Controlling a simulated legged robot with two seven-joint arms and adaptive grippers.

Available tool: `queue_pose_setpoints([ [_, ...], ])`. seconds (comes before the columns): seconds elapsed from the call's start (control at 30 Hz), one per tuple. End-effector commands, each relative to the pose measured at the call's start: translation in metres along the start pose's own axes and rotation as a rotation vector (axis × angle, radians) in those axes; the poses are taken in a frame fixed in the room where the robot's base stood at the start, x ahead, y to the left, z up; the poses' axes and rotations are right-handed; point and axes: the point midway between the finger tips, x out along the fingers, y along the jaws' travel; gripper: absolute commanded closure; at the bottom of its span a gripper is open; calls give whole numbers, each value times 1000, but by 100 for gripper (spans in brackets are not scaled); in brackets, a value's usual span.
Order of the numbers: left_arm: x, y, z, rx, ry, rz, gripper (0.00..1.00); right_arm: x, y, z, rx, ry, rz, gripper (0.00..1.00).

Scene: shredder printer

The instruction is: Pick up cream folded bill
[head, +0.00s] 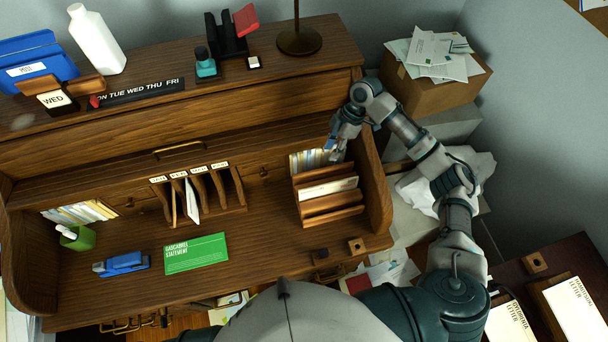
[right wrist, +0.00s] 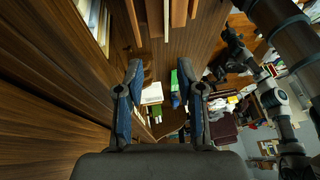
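A cream-white paper (head: 328,188), possibly the folded bill, stands in the wooden letter rack (head: 332,209) at the right side of the desk. Another pale folded paper (head: 191,203) stands upright in the labelled slots at the desk's middle; I cannot tell for certain which is the bill. My right gripper (head: 333,149) is above and behind the rack, near the pale files at the desk's back right. In the right wrist view its two fingers (right wrist: 163,88) are apart with nothing held between them. My left gripper is not in view.
The desk's raised right side wall (head: 374,190) is close to my right arm. A box of envelopes (head: 435,82) stands beyond it. The desktop's middle is mostly clear.

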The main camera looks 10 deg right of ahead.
Motion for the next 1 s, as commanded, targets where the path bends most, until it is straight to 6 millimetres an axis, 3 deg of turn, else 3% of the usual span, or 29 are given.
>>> queue_pose_setpoints([
  [0.07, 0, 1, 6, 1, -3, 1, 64, -1, -1, 0, -5, 3, -4, 62],
  [0.17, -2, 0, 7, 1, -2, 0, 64, 14, -2, 0, -6, 5, -7, 62],
  [0.53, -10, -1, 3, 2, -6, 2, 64, 99, 2, -1, -3, 4, -9, 62],
  [0.83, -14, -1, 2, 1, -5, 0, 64, 126, -1, 2, -4, 4, -6, 62],
  [1.0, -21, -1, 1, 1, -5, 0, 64, 152, -4, 5, -3, 5, -6, 62],
])
